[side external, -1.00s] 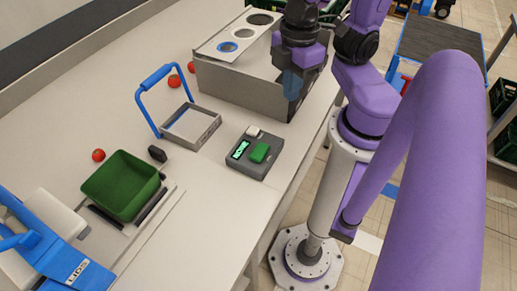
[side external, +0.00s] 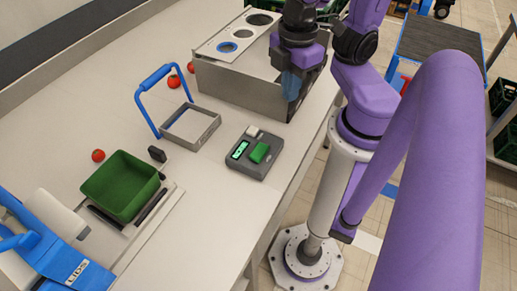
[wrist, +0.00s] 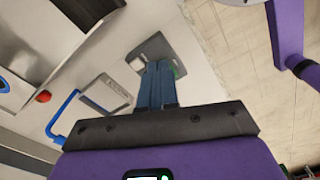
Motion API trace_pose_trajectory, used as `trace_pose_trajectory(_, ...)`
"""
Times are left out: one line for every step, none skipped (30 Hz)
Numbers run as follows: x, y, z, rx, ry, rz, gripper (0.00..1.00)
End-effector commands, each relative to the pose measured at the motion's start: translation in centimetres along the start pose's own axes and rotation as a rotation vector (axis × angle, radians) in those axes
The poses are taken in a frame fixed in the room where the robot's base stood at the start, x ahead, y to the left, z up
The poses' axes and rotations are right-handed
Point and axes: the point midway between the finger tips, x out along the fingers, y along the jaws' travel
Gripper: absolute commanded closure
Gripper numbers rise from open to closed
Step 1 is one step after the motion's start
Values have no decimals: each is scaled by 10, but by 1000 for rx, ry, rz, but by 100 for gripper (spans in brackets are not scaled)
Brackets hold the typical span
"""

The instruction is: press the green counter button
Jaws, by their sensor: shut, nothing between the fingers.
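The grey counter box (side external: 243,167) lies on the white table near its right edge. On its top are a raised green button (side external: 260,152), a small white button (side external: 252,131) and a lit green display (side external: 238,149). My gripper (side external: 291,95) has its blue fingers shut and empty, pointing down, above and beyond the counter in the side view, apart from it. In the wrist view the shut fingers (wrist: 160,64) overlap the counter (wrist: 150,48) and cover most of the green button; only a green sliver (wrist: 176,71) shows beside them.
A grey box with a holed panel (side external: 235,83) stands behind the counter. A grey frame tray with a blue handle (side external: 203,137) is left of it. A green bin (side external: 120,205), red balls (side external: 98,155) and a blue lids holder (side external: 75,270) are further left. Table around the counter is clear.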

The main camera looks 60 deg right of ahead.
Motion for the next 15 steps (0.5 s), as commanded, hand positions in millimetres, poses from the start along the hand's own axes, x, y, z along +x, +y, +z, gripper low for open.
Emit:
trace_pose_trajectory(0, 0, -2, -31, -10, -1, 100)
trace_pose_trajectory(1, 1, -3, -59, -18, -1, 100)
trace_pose_trajectory(1, 1, -4, -104, -29, -3, 100)
trace_pose_trajectory(1, 2, -6, -141, -41, -4, 100)
trace_pose_trajectory(2, 2, -7, -183, -54, -7, 100)
trace_pose_trajectory(2, 2, -9, -246, -71, -11, 100)
trace_pose_trajectory(2, 3, -11, -295, -84, -15, 100)
trace_pose_trajectory(3, 3, -12, -345, -99, -20, 100)
trace_pose_trajectory(3, 4, -14, -412, -116, -27, 100)
trace_pose_trajectory(4, 4, -16, -463, -131, -34, 100)
trace_pose_trajectory(4, 4, -18, -512, -144, -41, 100)
trace_pose_trajectory(4, 5, -20, -579, -160, -51, 100)
trace_pose_trajectory(5, 5, -22, -629, -174, -61, 100)
trace_pose_trajectory(5, 5, -23, -679, -187, -70, 100)
trace_pose_trajectory(5, 5, -26, -746, -202, -83, 100)
